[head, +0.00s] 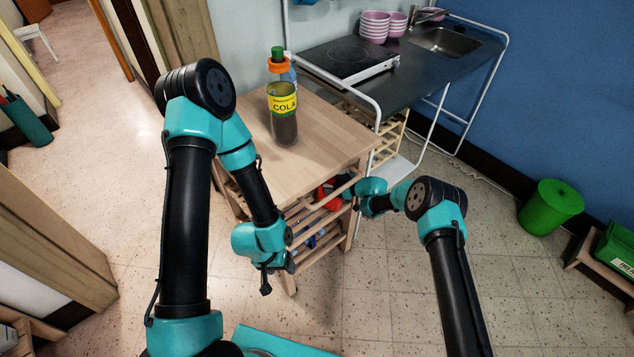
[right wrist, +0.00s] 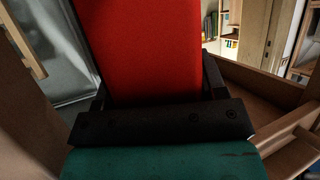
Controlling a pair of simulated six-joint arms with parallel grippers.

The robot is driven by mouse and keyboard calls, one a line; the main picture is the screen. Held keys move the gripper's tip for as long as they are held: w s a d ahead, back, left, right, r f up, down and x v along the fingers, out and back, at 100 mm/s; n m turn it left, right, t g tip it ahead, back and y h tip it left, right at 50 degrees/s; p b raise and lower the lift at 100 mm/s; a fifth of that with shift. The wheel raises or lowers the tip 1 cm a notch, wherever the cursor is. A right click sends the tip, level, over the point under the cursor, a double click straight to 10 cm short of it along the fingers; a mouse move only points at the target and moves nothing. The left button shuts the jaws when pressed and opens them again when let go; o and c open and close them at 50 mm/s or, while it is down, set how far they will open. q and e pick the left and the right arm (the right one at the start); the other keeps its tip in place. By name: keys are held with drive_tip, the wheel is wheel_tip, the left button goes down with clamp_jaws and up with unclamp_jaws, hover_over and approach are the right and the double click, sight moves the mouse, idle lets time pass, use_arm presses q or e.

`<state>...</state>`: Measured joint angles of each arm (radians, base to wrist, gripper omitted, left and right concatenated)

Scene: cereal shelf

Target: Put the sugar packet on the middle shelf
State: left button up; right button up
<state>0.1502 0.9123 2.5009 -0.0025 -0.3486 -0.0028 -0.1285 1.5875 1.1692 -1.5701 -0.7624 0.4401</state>
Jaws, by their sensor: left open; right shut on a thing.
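A red packet (head: 328,194), with no readable label, fills the top middle of the right wrist view (right wrist: 145,45). My right gripper (right wrist: 160,95) is shut on it. In the head view, my right gripper (head: 350,190) is at the right side of the wooden shelf unit (head: 325,125), below its top, with the packet between the slatted levels. Whether the packet touches a shelf is hidden. My left gripper (head: 272,277) is open and empty, in front of the unit and low down.
Something blue (head: 313,240) lies on a lower level, partly hidden. A kitchen counter (head: 425,75) with pink bowls (head: 375,27) stands behind. A green bin (head: 550,208) is at the right.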

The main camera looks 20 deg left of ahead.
drive_tip(key=shift+w+a, duration=0.2)
drive_tip(key=shift+a, duration=0.75)
drive_tip(key=shift+w+a, duration=0.2)
drive_tip(key=shift+a, duration=0.7)
drive_tip(key=shift+x, duration=1.85)
drive_tip(key=shift+f, duration=0.2)
drive_tip(key=o, duration=1.5)
drive_tip(key=shift+r, duration=0.1)
